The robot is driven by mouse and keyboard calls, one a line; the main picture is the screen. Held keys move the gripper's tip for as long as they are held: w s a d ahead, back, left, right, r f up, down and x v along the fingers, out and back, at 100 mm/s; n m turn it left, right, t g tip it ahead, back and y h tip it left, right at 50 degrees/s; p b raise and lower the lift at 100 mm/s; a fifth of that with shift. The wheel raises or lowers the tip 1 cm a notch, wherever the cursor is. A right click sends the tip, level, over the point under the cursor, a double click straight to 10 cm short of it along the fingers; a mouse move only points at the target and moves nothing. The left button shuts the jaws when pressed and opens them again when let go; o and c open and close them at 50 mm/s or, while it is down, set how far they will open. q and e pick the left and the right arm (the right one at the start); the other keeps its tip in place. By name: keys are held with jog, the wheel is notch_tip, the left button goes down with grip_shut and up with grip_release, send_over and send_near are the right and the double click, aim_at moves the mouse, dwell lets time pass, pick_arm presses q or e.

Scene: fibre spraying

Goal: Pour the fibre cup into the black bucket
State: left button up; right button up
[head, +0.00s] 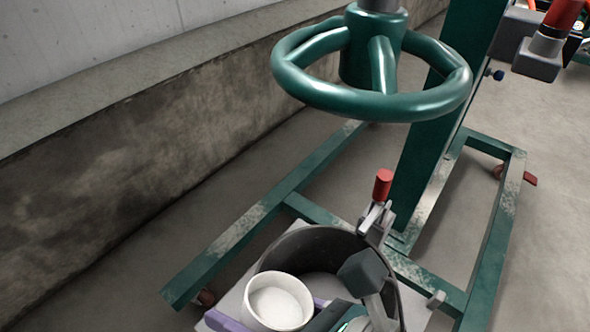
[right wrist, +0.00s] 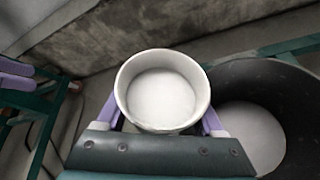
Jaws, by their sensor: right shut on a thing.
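A white cup (head: 278,303) with white fibre inside is held by my right gripper (head: 274,313). In the right wrist view the cup (right wrist: 162,88) is between the purple fingers of the right gripper (right wrist: 162,118), which is shut on it. The cup looks close to upright. The black bucket (head: 325,245) is right behind and beside the cup, which hides part of its near left rim. The bucket (right wrist: 290,85) also shows at the right of the wrist view, with white material on its bottom. Purple fingers at the wrist view's left edge look like my left gripper (right wrist: 14,75); its opening is unclear.
A green handwheel (head: 372,75) hangs above and behind the bucket on a green stand (head: 425,150). A red-tipped clamp (head: 376,207) and a black-knobbed lever (head: 364,274) stand close by the bucket rim. A concrete ledge (head: 120,160) runs along the left.

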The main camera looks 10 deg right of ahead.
jog(key=shift+w+d+f+b, duration=0.1)
jog(key=shift+f+b, duration=0.55)
jog(key=shift+f, duration=0.05)
jog(key=shift+d, duration=0.15)
jog(key=shift+w+m, duration=0.1)
jog(key=shift+m, duration=0.2)
jog(key=shift+w+d+f+y+b, duration=0.1)
jog(key=shift+d+f+y+b, duration=0.15)
jog(key=shift+b, duration=0.4)
jog(key=shift+m+b, duration=0.3)
jog(key=shift+w+d+y, duration=0.1)
jog(key=shift+d+y, duration=0.05)
jog(key=shift+y, duration=0.1)
jog(key=shift+r+b, duration=0.1)
jog(key=shift+b, duration=0.2)
jog(key=shift+w+d+r+m+g+y+b, duration=0.1)
jog(key=shift+r+m+g+y+b, duration=0.25)
jog(key=shift+m+b, duration=0.2)
jog(key=shift+f, duration=0.15)
